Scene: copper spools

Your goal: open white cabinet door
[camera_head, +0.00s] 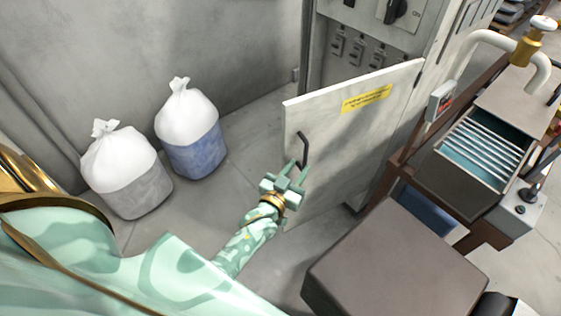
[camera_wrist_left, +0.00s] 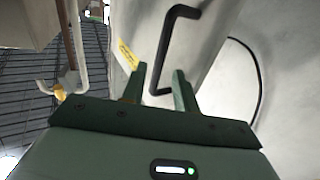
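The white cabinet door (camera_head: 350,150) stands swung out at an angle from the grey cabinet (camera_head: 345,15), its top edge clear of the cabinet front. It has a yellow label (camera_head: 366,98) and a black bar handle (camera_head: 303,149) near its left edge. My left gripper (camera_head: 291,172) is at the lower end of the handle. In the left wrist view, my left gripper (camera_wrist_left: 160,82) has its fingers apart, with the lower end of the black handle (camera_wrist_left: 164,45) between or just beyond them. I cannot tell whether they touch it. My right gripper is not in view.
Two tied sacks, one white and grey (camera_head: 125,170) and one white and blue (camera_head: 188,130), stand on the floor at left. A brown box-like block (camera_head: 395,265) is in the right foreground. A brown-framed machine with a slatted tray (camera_head: 480,150) stands at right.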

